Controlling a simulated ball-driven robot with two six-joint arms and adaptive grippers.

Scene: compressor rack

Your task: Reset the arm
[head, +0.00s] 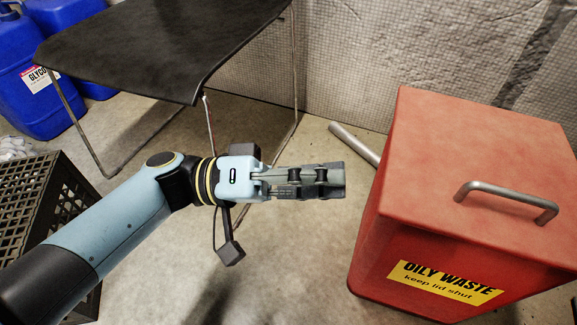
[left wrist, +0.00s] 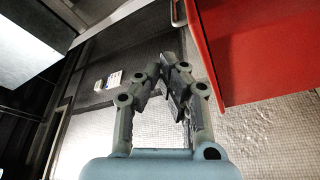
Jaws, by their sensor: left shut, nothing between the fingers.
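My left gripper (head: 338,181) reaches in from the left in the head view and points right, toward the red bin. It is shut and empty, above the concrete floor and apart from the bin. In the left wrist view its fingertips (left wrist: 170,62) meet in the middle of the picture. My right gripper is in neither view.
A red oily waste bin (head: 440,250) with a lid handle (head: 507,196) stands at right. A black-topped stand (head: 165,40) is behind my arm. Blue jugs (head: 40,112) and a black crate (head: 24,195) are at left. A pipe (head: 354,143) lies by the wall.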

